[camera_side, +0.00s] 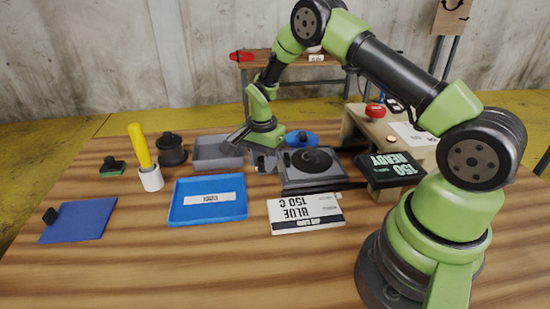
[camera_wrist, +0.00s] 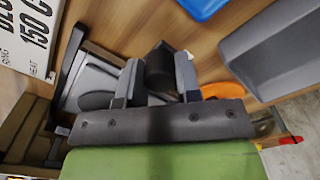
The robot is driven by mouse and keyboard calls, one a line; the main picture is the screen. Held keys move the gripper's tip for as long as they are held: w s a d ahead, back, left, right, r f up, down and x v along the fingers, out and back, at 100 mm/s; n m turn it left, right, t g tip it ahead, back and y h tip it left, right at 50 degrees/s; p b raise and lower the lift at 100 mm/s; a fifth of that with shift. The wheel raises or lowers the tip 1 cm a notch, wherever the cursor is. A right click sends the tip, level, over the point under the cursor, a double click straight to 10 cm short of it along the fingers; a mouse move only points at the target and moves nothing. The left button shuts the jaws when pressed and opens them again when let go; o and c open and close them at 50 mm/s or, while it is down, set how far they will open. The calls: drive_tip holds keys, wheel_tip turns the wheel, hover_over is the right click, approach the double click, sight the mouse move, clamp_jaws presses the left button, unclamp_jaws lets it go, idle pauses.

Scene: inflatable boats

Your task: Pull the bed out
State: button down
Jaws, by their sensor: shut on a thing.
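The bed (camera_side: 310,182) is a grey flat plate on dark rails in front of the beige press body (camera_side: 375,127). A black round piece (camera_side: 312,159) lies on it. My gripper (camera_side: 263,160) is low at the bed's left side. In the wrist view my gripper (camera_wrist: 158,80) is shut on a dark cylindrical handle (camera_wrist: 158,66), which shows between the two fingers. The bed's pale plate (camera_wrist: 92,75) shows left of the fingers there. How the handle joins the bed is partly hidden by the fingers.
A card reading BLUE 150 C (camera_side: 305,213) lies in front of the bed. A blue tray (camera_side: 180,214) and a grey bin (camera_side: 218,153) are on the left. A blue piece (camera_side: 301,138) lies behind.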

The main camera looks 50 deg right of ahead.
drive_tip(key=shift+w+a, duration=0.25)
drive_tip(key=c, duration=0.8)
unclamp_jaws()
drive_tip(key=shift+d, duration=0.1)
drive_tip(key=shift+r, duration=0.15)
wheel_tip(320, 180, up, 10)
drive_tip(key=shift+f, duration=0.15)
